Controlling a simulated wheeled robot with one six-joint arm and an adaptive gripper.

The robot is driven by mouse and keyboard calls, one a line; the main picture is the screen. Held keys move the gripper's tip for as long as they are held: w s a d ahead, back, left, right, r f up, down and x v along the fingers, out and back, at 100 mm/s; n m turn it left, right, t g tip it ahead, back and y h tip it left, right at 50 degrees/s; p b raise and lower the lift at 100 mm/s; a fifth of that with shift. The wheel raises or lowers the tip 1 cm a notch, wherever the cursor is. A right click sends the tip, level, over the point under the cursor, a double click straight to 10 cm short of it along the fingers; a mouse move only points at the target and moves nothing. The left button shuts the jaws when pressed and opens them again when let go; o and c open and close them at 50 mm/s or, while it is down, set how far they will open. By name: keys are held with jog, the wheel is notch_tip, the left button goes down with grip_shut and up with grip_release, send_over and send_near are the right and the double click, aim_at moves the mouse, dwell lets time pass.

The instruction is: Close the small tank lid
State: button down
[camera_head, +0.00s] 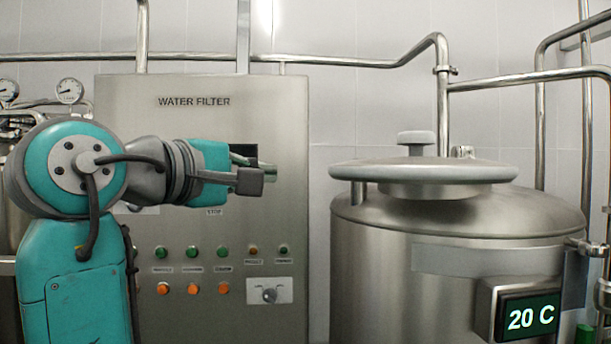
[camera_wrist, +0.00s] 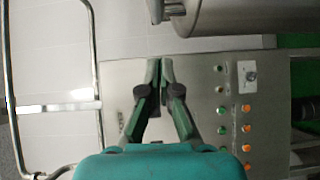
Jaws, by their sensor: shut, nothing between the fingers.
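The small tank (camera_head: 400,270) is a steel drum at the right of the head view. Its round steel lid (camera_head: 424,172) sits raised above the tank top, lying roughly level, with a visible gap beneath and its left edge reaching past the tank's left side. A grey knob (camera_head: 416,139) stands on the lid. My gripper (camera_head: 258,178) is shut and empty, left of the lid and apart from it, at about its height. In the wrist view my shut fingers (camera_wrist: 160,62) point toward the tank's side (camera_wrist: 240,14), which is cut off at the top.
A steel water filter cabinet (camera_head: 235,240) with buttons stands behind my arm. A display reading 20 C (camera_head: 530,317) is on the tank's front. Steel pipes (camera_head: 443,100) run along the wall behind the tank. The space between my gripper and the lid looks clear.

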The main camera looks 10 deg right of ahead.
send_near(334, 175)
jog(key=w, duration=0.4)
jog(key=shift+w+d+f, duration=0.1)
jog(key=shift+w+d, duration=0.1)
jog(key=shift+d, duration=0.8)
jog(key=shift+w+d, duration=0.15)
jog(key=shift+d, duration=0.85)
